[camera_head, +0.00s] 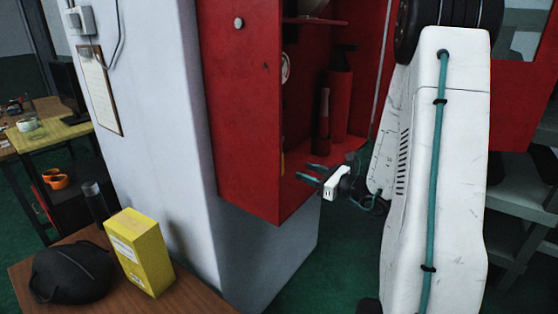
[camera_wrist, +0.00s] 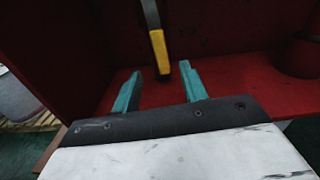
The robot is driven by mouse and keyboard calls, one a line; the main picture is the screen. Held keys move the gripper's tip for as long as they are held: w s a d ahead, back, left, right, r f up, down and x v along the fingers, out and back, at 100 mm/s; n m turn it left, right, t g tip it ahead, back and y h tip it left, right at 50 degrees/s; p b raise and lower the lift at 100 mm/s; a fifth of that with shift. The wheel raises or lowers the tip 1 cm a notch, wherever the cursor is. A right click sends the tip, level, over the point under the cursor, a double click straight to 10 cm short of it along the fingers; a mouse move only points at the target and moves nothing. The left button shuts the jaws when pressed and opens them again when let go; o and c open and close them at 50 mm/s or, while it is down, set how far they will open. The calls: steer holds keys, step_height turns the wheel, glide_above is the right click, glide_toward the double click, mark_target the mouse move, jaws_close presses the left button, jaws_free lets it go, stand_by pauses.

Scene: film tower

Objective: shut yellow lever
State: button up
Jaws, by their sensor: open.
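In the wrist view the yellow lever (camera_wrist: 159,52) hangs down on a dark metal arm, its lower end beyond and between my two teal fingers. My gripper (camera_wrist: 162,86) is open, with a wide gap and nothing held between the fingers. The lever's lower end appears near the fingertips; I cannot tell whether it touches them. In the head view my gripper (camera_head: 311,173) is at the lower opening of a red cabinet (camera_head: 243,110). In that view only a small yellowish patch shows behind the cabinet's edge, and I cannot tell whether it is the lever.
Inside the cabinet stand a red extinguisher-like cylinder (camera_head: 337,100) and a darker slim one (camera_head: 322,125). The cabinet hangs on a white pillar (camera_head: 160,120). A wooden table at lower left holds a yellow box (camera_head: 140,252) and a black case (camera_head: 72,272).

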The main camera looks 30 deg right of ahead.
mark_target(283, 163)
steer(key=x, duration=0.8)
steer(key=shift+w, duration=0.1)
steer(key=shift+c, duration=0.3)
jaws_close()
